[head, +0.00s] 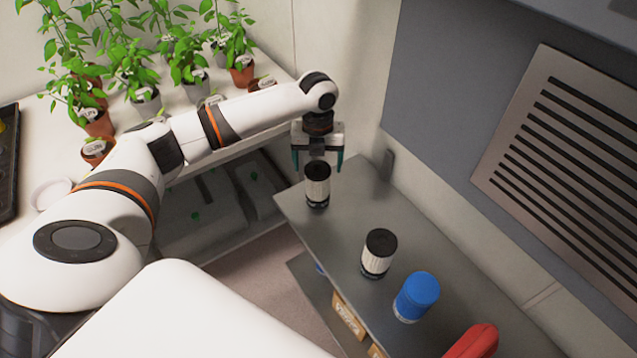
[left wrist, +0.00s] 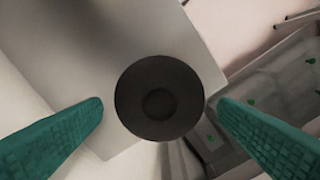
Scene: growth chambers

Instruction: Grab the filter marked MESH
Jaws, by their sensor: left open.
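Two white-sided cylindrical filters with black tops stand upright on a grey metal shelf (head: 335,230). The far filter (head: 317,186) is near the shelf's far left end; the nearer filter (head: 379,254) is closer to its middle. Their side markings are too small to read, so I cannot tell which says MESH. My left gripper (head: 318,160) is open above the far filter, pointing down with its teal fingers apart. In the left wrist view that filter's round dark top (left wrist: 159,98) lies between the open fingers. My right gripper is not in view.
A wall with a slatted vent (head: 560,150) rises at the right. Several potted plants (head: 145,100) stand on a bench at the left. Boxes (head: 347,316) sit on a lower shelf.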

